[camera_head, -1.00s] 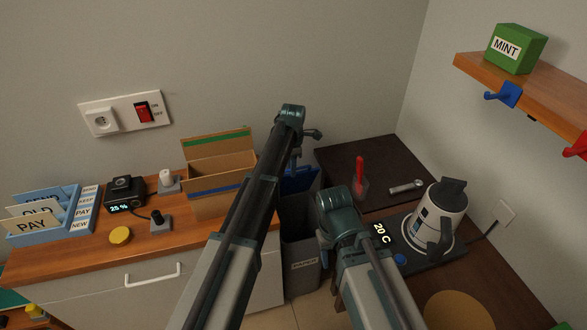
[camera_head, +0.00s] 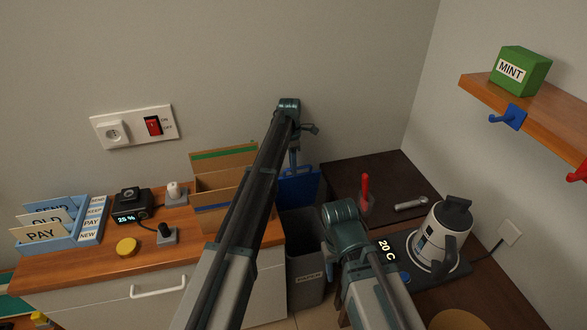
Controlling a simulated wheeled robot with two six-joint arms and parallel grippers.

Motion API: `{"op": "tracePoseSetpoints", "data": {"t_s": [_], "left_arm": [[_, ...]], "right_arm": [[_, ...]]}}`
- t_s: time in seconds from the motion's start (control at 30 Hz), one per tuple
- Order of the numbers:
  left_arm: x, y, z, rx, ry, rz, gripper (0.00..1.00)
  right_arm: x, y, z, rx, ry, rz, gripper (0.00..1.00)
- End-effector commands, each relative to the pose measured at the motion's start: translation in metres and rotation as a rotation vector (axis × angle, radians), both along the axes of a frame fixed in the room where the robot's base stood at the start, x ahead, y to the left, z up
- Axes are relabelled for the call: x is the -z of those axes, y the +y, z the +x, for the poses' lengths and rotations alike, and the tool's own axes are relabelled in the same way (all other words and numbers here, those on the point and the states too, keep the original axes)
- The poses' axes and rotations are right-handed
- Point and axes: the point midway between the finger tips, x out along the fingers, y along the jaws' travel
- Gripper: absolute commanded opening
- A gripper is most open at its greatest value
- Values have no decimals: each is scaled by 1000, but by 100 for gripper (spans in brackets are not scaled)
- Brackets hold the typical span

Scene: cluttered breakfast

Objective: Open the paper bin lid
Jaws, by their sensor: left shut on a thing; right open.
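The paper bin (camera_head: 306,272) is a grey bin with a "PAPER" label, standing on the floor between the two counters. Its blue lid (camera_head: 300,190) stands tilted up at the back, and the dark opening shows below it. My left gripper (camera_head: 293,166) is at the lid's upper edge, shut on it; the arm hides part of the contact. My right gripper (camera_head: 328,258) is open and empty in front of the bin's right side, its fingers mostly hidden by its own wrist.
A cardboard box (camera_head: 222,180) stands on the left counter, close to my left arm. A wall shelf (camera_head: 535,105) hangs above.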

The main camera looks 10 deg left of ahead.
Motion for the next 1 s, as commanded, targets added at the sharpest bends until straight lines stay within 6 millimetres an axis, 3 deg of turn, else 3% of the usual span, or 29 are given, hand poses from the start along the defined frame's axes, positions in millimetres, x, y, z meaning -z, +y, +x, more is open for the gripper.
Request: {"op": "tracePoseSetpoints", "data": {"t_s": [0.1,0.13,0.3,0.67,1.0], "left_arm": [[0,-1,0,0,-1,-3,0],[0,-1,0,0,-1,-3,18],[0,-1,0,1,-1,-2,45],[-2,-1,0,1,0,-1,45],[-31,-1,0,1,0,-1,45]], "right_arm": [[0,0,0,0,0,0,50],[0,0,0,0,0,0,50],[0,0,0,0,0,0,50],[-2,0,0,0,0,0,50],[-31,0,0,0,0,0,50]]}}
